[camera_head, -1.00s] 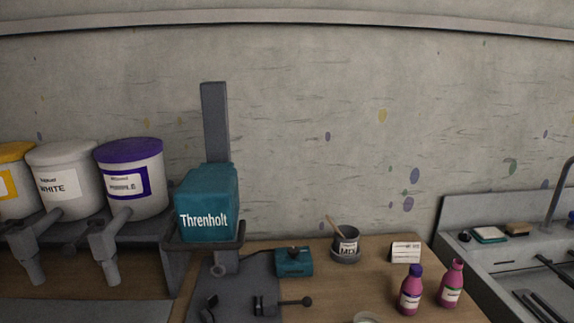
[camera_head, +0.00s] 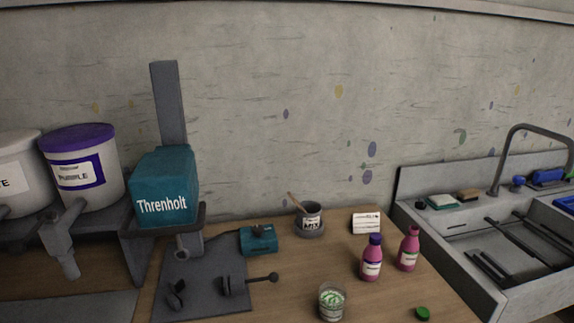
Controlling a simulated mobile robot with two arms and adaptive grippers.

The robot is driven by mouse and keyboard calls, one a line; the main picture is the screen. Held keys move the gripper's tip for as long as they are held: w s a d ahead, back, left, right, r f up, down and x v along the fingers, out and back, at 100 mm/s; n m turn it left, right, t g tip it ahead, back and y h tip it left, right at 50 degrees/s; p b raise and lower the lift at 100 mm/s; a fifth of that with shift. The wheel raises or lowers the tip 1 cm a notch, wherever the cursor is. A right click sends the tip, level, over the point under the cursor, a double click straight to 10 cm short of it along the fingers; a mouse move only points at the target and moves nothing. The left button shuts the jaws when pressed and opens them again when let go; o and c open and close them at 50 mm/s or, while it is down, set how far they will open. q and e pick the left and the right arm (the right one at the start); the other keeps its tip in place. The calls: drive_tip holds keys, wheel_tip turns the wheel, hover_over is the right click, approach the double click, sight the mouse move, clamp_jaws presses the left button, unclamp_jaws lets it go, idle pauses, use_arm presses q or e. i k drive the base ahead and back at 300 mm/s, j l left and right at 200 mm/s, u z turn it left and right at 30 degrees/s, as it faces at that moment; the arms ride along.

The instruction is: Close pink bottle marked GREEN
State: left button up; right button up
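Two pink bottles stand upright on the wooden table at the right. The right pink bottle (camera_head: 408,249) has a bare pink neck with no cap on it; its white label is too small to read. The left pink bottle (camera_head: 371,258) wears a dark blue-purple cap. A small green cap (camera_head: 422,313) lies on the table in front of the bottles, apart from both. Neither of my grippers is in view.
A glass jar with green bits (camera_head: 332,302) stands at the front. Behind are a white card (camera_head: 366,222), a MIX cup with a stick (camera_head: 309,219) and a teal box (camera_head: 259,240). The teal Threnholt press (camera_head: 165,190) is left, a sink (camera_head: 495,255) right.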

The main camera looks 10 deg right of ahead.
sight(409, 249)
drive_tip(key=z, duration=1.25)
